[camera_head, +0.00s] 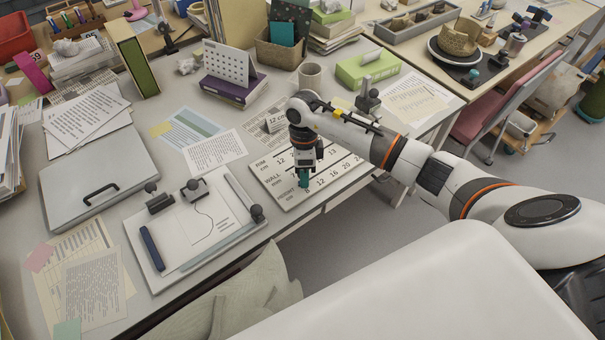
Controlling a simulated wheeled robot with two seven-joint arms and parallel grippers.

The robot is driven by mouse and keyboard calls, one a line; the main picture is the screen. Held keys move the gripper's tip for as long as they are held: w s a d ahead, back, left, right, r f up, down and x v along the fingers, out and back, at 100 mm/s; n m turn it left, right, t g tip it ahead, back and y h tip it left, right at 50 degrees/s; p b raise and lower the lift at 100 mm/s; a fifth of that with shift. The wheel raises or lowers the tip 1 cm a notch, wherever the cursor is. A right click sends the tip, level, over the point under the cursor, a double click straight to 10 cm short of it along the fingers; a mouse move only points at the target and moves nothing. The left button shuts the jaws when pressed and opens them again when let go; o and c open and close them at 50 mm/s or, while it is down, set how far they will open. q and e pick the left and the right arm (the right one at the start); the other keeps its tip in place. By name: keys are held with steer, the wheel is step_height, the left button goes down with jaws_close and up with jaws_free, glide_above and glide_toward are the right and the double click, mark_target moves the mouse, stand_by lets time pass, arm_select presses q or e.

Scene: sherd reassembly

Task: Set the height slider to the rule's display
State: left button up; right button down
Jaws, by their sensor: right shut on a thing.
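A pale board (348,178) with rows marked RIM, WALL and HEIGHT and printed numbers lies near the front edge of the table. My right gripper (305,180) points down over its lower left part, in the HEIGHT row, near the 8. It is shut on a teal piece (304,177), which looks like the height slider; the fingers hide part of it. A small display card (276,122) behind the board reads "12" and what seems to be a "c"; the arm hides its right end. My left gripper is out of view.
A drawing board (193,231) with a sheet, clamps and a dark blue bar lies left of the slider board. A grey case (97,172) is farther left. A mug (310,76), a green box (367,69) and a dark stand (368,101) are behind my right arm.

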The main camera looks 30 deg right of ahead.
steer(key=d+b, duration=0.1)
steer(key=d, duration=0.3)
steer(key=w+d+b, duration=0.1)
steer(key=d+b, duration=0.1)
steer(key=d, duration=0.2)
steer(key=d+b, duration=0.2)
steer(key=d, duration=0.2)
steer(key=shift+w+d+f, duration=0.1)
steer(key=shift+w+d, duration=0.05)
steer(key=shift+w, duration=0.2)
steer(key=shift+d, duration=0.35)
steer(key=c, duration=1.2)
jaws_free()
steer(key=shift+w+r, duration=0.1)
steer(key=shift+r, duration=0.1)
steer(key=r, duration=0.4)
steer(key=w+r+b, duration=0.1)
steer(key=r, duration=0.2)
steer(key=w+d+r, duration=0.1)
steer(key=r, duration=0.3)
steer(key=shift+r+b, duration=0.3)
steer(key=shift+r, duration=0.05)
